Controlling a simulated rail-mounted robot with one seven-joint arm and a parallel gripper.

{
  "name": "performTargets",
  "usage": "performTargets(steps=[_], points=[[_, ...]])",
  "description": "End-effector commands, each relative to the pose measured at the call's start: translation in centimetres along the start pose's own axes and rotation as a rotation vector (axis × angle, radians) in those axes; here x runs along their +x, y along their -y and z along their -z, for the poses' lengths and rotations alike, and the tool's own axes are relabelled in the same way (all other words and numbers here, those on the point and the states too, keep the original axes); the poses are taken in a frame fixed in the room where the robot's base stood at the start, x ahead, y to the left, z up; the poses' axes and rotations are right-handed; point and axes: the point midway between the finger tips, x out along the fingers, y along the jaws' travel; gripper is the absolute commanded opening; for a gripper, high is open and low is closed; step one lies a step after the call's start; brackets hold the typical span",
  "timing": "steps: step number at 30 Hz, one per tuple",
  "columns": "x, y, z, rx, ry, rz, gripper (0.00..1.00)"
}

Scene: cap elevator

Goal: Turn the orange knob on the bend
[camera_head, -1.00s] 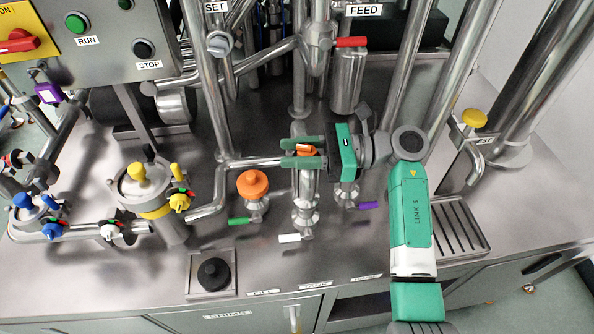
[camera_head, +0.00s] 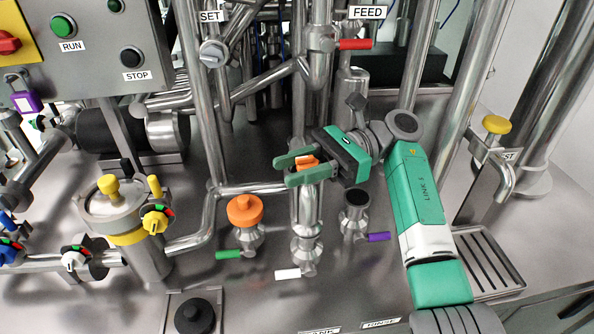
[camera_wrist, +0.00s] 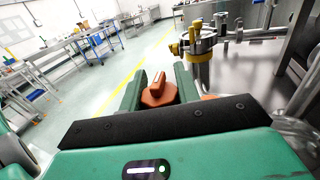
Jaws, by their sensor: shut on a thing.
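The orange knob (camera_head: 307,162) sits on top of the upright steel pipe bend (camera_head: 306,205) in the middle of the head view. My gripper (camera_head: 284,171) reaches it from the right, with one green finger on each side of the knob, and is shut on it. In the wrist view the knob (camera_wrist: 158,93) shows a raised orange grip bar between the two fingers (camera_wrist: 160,82). The fingers hide part of the knob in the head view, and its exact turn angle is hard to tell there.
A round orange cap (camera_head: 245,209) stands left of the bend, and an open steel fitting (camera_head: 354,212) stands right. Steel pipes rise close behind. A yellow-banded vessel (camera_head: 120,215) is further left. A drain tray (camera_head: 490,262) lies to the right.

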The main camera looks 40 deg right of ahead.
Motion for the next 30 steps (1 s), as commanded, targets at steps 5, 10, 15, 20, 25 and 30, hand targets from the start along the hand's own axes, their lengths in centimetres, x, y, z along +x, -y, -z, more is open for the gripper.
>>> performTargets(steps=[5,10,15,20,25,30], points=[[0.0,0.0,0.0,0.000,0.000,-0.001,0.09],[0.0,0.0,0.0,0.000,0.000,-0.001,0.44],[0.0,0.0,0.0,0.000,0.000,0.000,0.54],[0.0,0.0,-0.2,0.000,0.000,0.000,0.54],[0.0,0.0,-3.4,-0.002,-0.002,0.000,0.54],[0.4,-2.2,-3.9,-0.002,0.000,0.000,0.54]])
